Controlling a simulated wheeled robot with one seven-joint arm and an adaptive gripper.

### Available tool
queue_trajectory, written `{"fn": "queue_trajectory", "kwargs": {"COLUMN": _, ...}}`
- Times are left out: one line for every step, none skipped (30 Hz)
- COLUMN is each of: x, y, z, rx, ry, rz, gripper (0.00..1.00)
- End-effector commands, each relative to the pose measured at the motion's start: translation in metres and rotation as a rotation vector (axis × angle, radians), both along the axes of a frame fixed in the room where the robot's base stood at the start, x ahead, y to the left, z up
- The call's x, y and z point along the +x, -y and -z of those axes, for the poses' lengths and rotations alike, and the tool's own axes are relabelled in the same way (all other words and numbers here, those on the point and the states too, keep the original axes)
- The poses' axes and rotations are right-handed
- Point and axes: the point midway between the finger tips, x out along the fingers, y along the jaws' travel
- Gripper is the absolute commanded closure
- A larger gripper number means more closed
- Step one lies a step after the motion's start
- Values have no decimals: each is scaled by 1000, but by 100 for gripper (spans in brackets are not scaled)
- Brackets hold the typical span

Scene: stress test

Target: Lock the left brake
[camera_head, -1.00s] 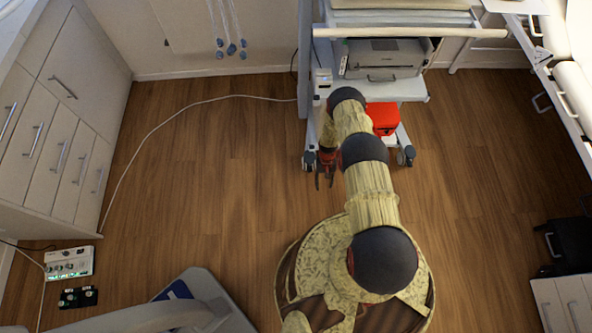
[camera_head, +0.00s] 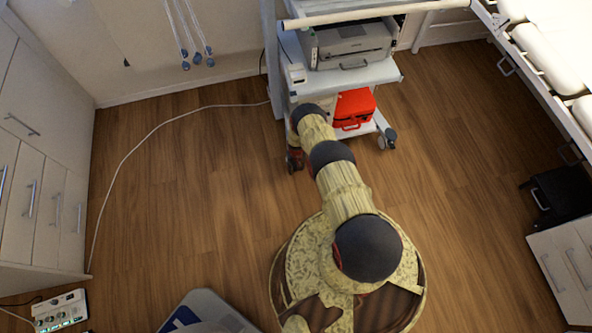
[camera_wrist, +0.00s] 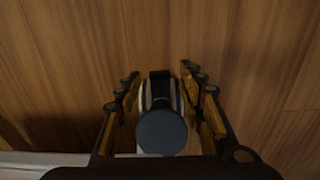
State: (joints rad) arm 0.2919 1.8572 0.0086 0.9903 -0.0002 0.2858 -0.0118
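The cart (camera_head: 386,75) stands on castors at the back. Its front right castor (camera_head: 387,139) is in plain view, while its front left castor is largely hidden by my arm and gripper (camera_head: 293,160). In the wrist view, a castor (camera_wrist: 162,132) with a round blue-grey cap, pale wheel sides and a dark tab (camera_wrist: 159,82) lies between the fingers of my gripper (camera_wrist: 160,74). The fingers are open, one on each side, with visible gaps to the wheel. I cannot tell the brake tab's exact position.
A red case (camera_head: 354,107) sits on the cart's low shelf below a printer (camera_head: 350,45). A white cable (camera_head: 165,124) runs along the floor at left. Drawers (camera_head: 40,190) stand left and a bed (camera_head: 545,65) right. The wooden floor between is mostly clear.

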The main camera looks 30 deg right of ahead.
Motion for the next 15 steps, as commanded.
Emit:
{"fn": "queue_trajectory", "kwargs": {"x": 1, "y": 0, "z": 4, "rx": 0, "ry": 1, "rz": 0, "gripper": 61}}
{"fn": "queue_trajectory", "kwargs": {"x": 1, "y": 0, "z": 5, "rx": 0, "ry": 1, "rz": 0, "gripper": 61}}
{"fn": "queue_trajectory", "kwargs": {"x": 1, "y": 0, "z": 6, "rx": 0, "ry": 1, "rz": 0, "gripper": 61}}
{"fn": "queue_trajectory", "kwargs": {"x": 1, "y": 0, "z": 7, "rx": 0, "ry": 1, "rz": 0, "gripper": 61}}
{"fn": "queue_trajectory", "kwargs": {"x": 1, "y": 0, "z": 7, "rx": 0, "ry": 1, "rz": 0, "gripper": 61}}
{"fn": "queue_trajectory", "kwargs": {"x": 1, "y": 0, "z": 7, "rx": 0, "ry": 1, "rz": 0, "gripper": 61}}
{"fn": "queue_trajectory", "kwargs": {"x": 1, "y": 0, "z": 7, "rx": 0, "ry": 1, "rz": 0, "gripper": 61}}
{"fn": "queue_trajectory", "kwargs": {"x": 1, "y": 0, "z": 7, "rx": 0, "ry": 1, "rz": 0, "gripper": 61}}
{"fn": "queue_trajectory", "kwargs": {"x": 1, "y": 0, "z": 6, "rx": 0, "ry": 1, "rz": 0, "gripper": 61}}
{"fn": "queue_trajectory", "kwargs": {"x": 1, "y": 0, "z": 6, "rx": 0, "ry": 1, "rz": 0, "gripper": 61}}
{"fn": "queue_trajectory", "kwargs": {"x": 1, "y": 0, "z": 6, "rx": 0, "ry": 1, "rz": 0, "gripper": 61}}
{"fn": "queue_trajectory", "kwargs": {"x": 1, "y": 0, "z": 6, "rx": 0, "ry": 0, "rz": 0, "gripper": 62}}
{"fn": "queue_trajectory", "kwargs": {"x": 1, "y": 0, "z": 6, "rx": 0, "ry": 0, "rz": 0, "gripper": 64}}
{"fn": "queue_trajectory", "kwargs": {"x": 0, "y": 0, "z": 6, "rx": 0, "ry": 0, "rz": 0, "gripper": 66}}
{"fn": "queue_trajectory", "kwargs": {"x": 0, "y": 0, "z": 6, "rx": 0, "ry": 0, "rz": 0, "gripper": 68}}
